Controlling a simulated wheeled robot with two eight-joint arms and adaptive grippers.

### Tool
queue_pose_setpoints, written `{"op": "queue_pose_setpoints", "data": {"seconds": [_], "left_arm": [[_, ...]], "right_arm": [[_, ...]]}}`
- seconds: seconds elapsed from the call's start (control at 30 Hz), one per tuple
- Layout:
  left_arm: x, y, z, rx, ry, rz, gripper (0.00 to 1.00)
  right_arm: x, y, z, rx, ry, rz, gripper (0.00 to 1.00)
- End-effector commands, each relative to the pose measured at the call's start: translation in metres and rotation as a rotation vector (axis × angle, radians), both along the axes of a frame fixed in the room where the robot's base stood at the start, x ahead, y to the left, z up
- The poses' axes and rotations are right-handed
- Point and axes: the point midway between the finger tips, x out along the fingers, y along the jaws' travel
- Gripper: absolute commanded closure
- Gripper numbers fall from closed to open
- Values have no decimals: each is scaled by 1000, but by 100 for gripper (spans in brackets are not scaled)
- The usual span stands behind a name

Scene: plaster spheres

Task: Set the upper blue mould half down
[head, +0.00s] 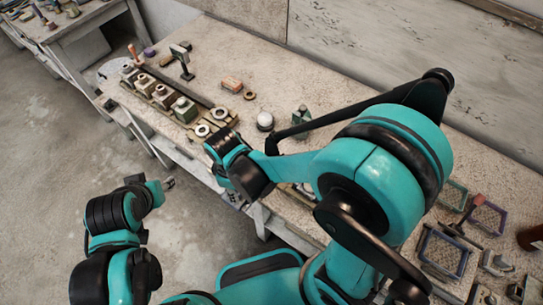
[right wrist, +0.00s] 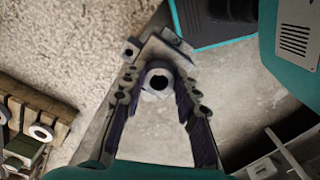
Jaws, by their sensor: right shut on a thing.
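My right gripper (right wrist: 158,62) is shut on a grey block with a round, collared hole, the mould half (right wrist: 176,56). Its blue colour does not show clearly. The wrist view shows it between the two fingers, above a band of bare floor and the table edge. In the head view my right gripper (head: 222,143) is over the table's front edge, close to the near end of a row of moulds; the held piece cannot be made out there. My left gripper (head: 166,184) is low over the floor, away from the table; its jaws are too small to read.
A wooden rack (head: 165,98) holds several blocky moulds with round tops, and pale rings (head: 202,130) lie at its near end. A white ball (head: 265,121) and a pinkish block (head: 231,84) stand behind. Coloured frames (head: 445,250) lie at right. The table's back middle is fairly clear.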

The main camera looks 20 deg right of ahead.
Motion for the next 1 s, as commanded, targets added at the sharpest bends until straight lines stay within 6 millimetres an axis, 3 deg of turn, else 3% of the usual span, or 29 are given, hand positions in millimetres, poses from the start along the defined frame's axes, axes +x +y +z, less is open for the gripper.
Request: {"op": "queue_pose_setpoints", "data": {"seconds": [0.3, 0.47, 0.77, 1.0], "left_arm": [[0, 0, -9, 0, 0, 0, 58], [0, 0, -12, 0, 0, 0, 58], [0, 0, -14, 0, 0, 0, 58], [0, 0, -29, 0, 0, 0, 58]], "right_arm": [[58, -74, -2, 0, 0, -12, 100], [79, -102, -1, 0, 0, -9, 100], [95, -122, -1, 0, 0, -7, 100], [96, -122, -37, 0, 0, -4, 100]]}}
